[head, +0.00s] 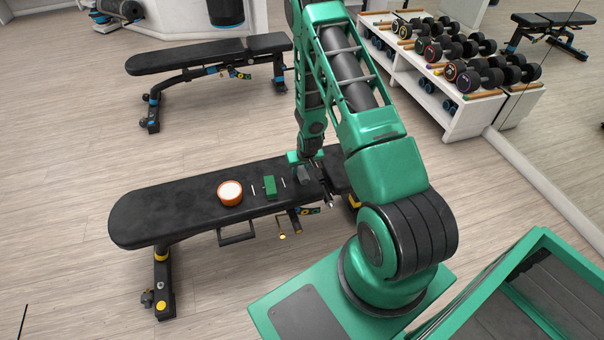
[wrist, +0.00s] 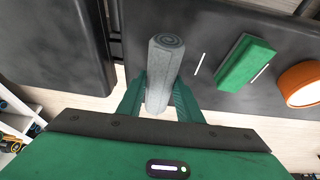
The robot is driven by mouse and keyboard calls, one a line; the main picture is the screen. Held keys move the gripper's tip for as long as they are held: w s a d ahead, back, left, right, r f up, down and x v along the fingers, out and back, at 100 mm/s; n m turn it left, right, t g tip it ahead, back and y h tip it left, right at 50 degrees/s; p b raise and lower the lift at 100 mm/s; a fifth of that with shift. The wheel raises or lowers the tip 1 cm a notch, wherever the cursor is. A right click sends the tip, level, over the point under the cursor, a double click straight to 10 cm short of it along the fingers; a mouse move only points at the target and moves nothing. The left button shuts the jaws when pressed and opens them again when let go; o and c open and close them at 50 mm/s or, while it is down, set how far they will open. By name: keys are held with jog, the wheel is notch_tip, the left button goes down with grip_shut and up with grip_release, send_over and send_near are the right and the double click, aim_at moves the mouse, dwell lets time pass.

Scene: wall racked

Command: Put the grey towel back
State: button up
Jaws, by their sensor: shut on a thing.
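The grey towel (wrist: 162,72) is a tight roll, seen in the wrist view between the two green fingers of my gripper (wrist: 160,100). The fingers are shut on its near part, and its spiral end points away from me. In the head view the towel (head: 304,175) is a small grey shape beside my gripper (head: 312,172), over the right part of the black bench (head: 155,212). My arm partly hides this spot. I cannot tell whether the towel touches the bench.
A green block (head: 270,187) lies on the bench between two thin white marks, left of the towel in the head view. An orange bowl (head: 230,193) with white contents stands further left. A second bench (head: 200,55) and a dumbbell rack (head: 450,85) stand behind.

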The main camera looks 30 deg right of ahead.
jog(key=shift+f, duration=1.7)
jog(key=shift+f, duration=0.15)
jog(key=o, duration=1.1)
jog(key=shift+f, duration=0.1)
jog(key=shift+c, duration=0.2)
